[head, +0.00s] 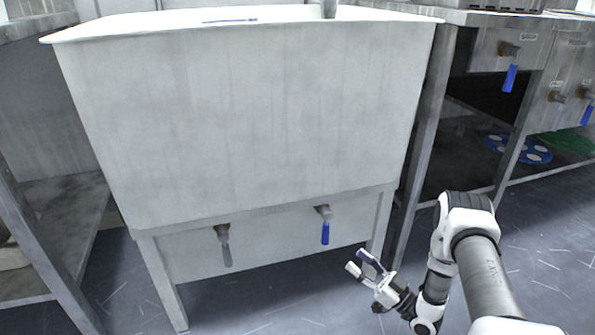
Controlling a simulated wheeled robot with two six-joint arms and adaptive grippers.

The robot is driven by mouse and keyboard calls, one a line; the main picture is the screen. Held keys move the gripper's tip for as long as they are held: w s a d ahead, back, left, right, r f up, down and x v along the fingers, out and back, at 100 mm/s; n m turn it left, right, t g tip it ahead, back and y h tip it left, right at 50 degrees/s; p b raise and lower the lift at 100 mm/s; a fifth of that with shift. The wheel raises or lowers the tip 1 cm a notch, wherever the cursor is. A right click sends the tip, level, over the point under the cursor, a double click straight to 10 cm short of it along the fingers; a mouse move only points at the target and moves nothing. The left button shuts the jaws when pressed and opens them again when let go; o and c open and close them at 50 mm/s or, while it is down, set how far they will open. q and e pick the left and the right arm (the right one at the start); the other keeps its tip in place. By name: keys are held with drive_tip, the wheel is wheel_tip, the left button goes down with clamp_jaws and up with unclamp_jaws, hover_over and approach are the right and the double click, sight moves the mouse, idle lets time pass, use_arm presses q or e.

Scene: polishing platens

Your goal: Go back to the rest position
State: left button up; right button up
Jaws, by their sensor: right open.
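My right gripper (367,265) is in the lower right of the head view, at the end of my white and grey arm. Its two fingers are apart and nothing is between them. It is in front of the lower right part of a large pale tank (250,110), below a blue-handled valve (325,230). I see no contact between the gripper and the valve or tank. My left gripper is not in view.
A grey-handled valve (223,246) is at the tank's lower left. A metal bench (440,110) stands at the right, with more blue-handled valves and a blue disc with white spots (518,148) on its lower shelf. The dark floor (540,245) at right is clear.

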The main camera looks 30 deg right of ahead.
drive_tip(key=w+a+r+n+g+y+p, duration=0.1)
drive_tip(key=w+a+r+y+p, duration=0.25)
drive_tip(key=a+r+p, duration=0.4)
drive_tip(key=w+a+r+m+g+h+p, duration=0.1)
drive_tip(key=a+g+h+p, duration=0.15)
drive_tip(key=a, duration=0.55)
drive_tip(key=a+r+g+h+p, duration=0.1)
drive_tip(key=a+g+p, duration=0.15)
drive_tip(key=a, duration=0.55)
drive_tip(key=s+a+f+m+g+h+p, duration=0.15)
drive_tip(key=s+f+g+h, duration=0.25)
drive_tip(key=s+f+g, duration=0.45)
drive_tip(key=s+d+f+m+g+h, duration=0.1)
drive_tip(key=s+d+g+h, duration=0.15)
drive_tip(key=s, duration=0.65)
drive_tip(key=s+d+f+m+g+h, duration=0.1)
drive_tip(key=s+d+m+g, duration=0.2)
drive_tip(key=s, duration=0.7)
wheel_tip(320, 180, up, 38)
drive_tip(key=n+p, duration=0.1)
drive_tip(key=p, duration=3.6)
drive_tip(key=shift+w+a+g, duration=0.25)
drive_tip(key=shift+w+g, duration=0.05)
